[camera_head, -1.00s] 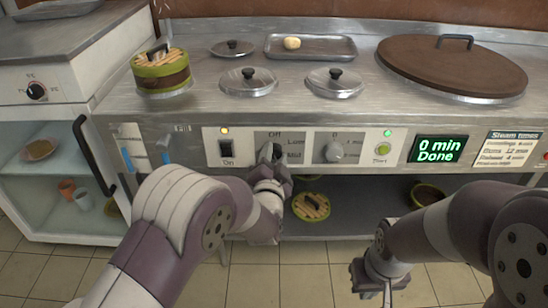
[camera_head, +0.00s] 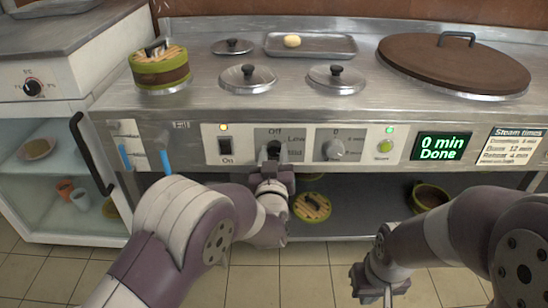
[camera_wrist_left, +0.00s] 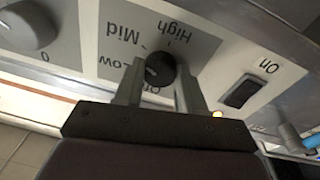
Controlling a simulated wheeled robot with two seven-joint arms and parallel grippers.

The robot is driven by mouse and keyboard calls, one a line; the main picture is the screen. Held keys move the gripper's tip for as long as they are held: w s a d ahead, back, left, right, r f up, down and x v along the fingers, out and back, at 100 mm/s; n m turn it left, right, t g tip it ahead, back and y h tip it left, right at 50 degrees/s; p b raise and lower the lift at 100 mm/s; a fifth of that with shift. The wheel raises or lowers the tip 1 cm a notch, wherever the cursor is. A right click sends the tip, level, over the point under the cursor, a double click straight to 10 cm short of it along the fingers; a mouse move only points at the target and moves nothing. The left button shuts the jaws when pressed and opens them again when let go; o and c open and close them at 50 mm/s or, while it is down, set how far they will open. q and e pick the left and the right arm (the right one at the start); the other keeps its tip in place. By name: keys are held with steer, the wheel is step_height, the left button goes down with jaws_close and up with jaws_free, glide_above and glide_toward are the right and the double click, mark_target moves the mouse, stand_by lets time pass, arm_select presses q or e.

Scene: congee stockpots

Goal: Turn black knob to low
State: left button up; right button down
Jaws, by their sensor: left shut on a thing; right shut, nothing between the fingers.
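The black knob (camera_wrist_left: 158,68) is on a grey panel with Off, Low, Mid and High marks, upside down in the left wrist view. In the head view the knob (camera_head: 274,147) is partly covered by my left gripper (camera_head: 271,161). My left gripper (camera_wrist_left: 157,82) has one finger on each side of the knob and is shut on it. A pale pointer mark shows on the knob's Low/Off side, but I cannot tell its exact setting. My right gripper (camera_head: 376,288) is low at the right, shut and empty, away from the panel.
Right of the black knob are a grey timer knob (camera_head: 334,149) and a green button (camera_head: 384,146). An On switch (camera_head: 226,146) is to its left. A display (camera_head: 440,146) reads "0 min Done". Lidded pots sit on the counter above, and a steamer lid (camera_head: 311,207) is on the shelf below.

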arm_select(q)
steer(key=n+b, duration=0.1)
steer(key=n, duration=0.2)
steer(key=n+b, duration=0.1)
steer(key=n, duration=0.2)
steer(key=shift+f+y, duration=0.2)
steer(key=shift+y, duration=0.1)
steer(key=n+y+b, duration=0.1)
steer(key=n+b, duration=0.1)
steer(key=n, duration=0.3)
steer(key=shift+d+n, duration=0.1)
steer(key=shift+n, duration=0.5)
steer(key=o, duration=1.1)
steer(key=shift+r, duration=0.1)
steer(key=shift+c, duration=0.2)
steer(key=shift+s+r, duration=0.1)
steer(key=shift+s, duration=0.25)
steer(key=s+f+p, duration=0.1)
steer(key=s+p, duration=0.4)
steer(key=s, duration=0.7)
steer(key=shift+d+f, duration=0.15)
steer(key=shift+d, duration=0.15)
